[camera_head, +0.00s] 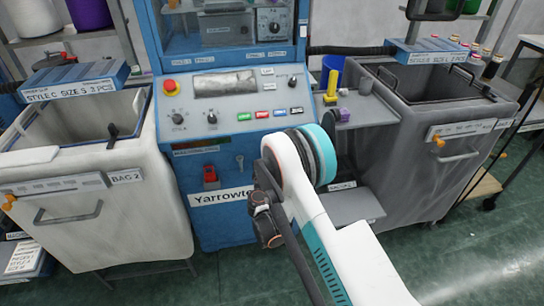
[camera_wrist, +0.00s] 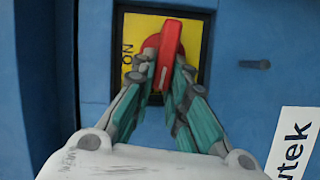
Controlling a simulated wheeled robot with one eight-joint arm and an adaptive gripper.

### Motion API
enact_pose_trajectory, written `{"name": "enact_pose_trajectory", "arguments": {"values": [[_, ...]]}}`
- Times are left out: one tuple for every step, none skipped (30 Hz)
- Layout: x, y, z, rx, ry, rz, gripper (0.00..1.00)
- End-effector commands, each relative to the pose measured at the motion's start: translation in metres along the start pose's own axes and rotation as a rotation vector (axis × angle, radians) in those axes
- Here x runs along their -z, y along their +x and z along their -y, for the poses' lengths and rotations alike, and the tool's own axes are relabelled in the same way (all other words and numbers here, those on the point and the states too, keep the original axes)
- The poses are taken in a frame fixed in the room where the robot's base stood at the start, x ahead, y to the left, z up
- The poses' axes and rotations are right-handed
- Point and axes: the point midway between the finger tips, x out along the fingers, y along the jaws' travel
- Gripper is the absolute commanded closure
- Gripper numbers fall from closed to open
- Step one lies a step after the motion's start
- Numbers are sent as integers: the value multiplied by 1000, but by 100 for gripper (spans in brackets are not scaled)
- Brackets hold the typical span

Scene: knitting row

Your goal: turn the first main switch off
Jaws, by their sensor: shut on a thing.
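The main switch is a red rotary handle (camera_wrist: 168,52) on a yellow plate (camera_wrist: 133,35) with "ON" lettering to the left, set in the blue machine front in the wrist view. The handle stands nearly upright, tilted slightly to the right at its top. My gripper (camera_wrist: 164,72) is shut on the handle, with one finger on each side of it. My arm covers part of the machine front, and my fingertips are hidden in that view.
The blue machine's panel (camera_head: 235,105) carries a red emergency button (camera_head: 171,86), knobs and coloured buttons above the switch. A white bin (camera_head: 85,180) stands on the left and a grey bin (camera_head: 430,130) on the right. Open green floor (camera_head: 490,250) lies at the right front.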

Motion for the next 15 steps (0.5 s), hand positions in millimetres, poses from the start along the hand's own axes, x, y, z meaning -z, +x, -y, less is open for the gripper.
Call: {"name": "enact_pose_trajectory", "arguments": {"values": [[-4, 2, 1, -10, -22, 8, 100], [-4, 2, 2, -16, -36, 8, 100], [-4, 2, 2, -24, -55, 8, 100], [-4, 2, 2, -28, -67, 8, 100], [-4, 2, 2, -33, -78, 8, 100], [-4, 2, 3, -39, -92, 8, 100], [-4, 2, 3, -43, -101, 8, 100], [-4, 2, 3, -45, -108, 8, 100], [-4, 2, 3, -49, -117, 8, 100], [-4, 2, 3, -52, -123, 8, 100], [-4, 3, 3, -54, -128, 8, 100], [-5, 3, 3, -56, -134, 8, 100], [-5, 3, 3, -58, -138, 8, 100], [-5, 3, 3, -59, -140, 9, 100], [-5, 3, 3, -60, -143, 9, 100]]}}
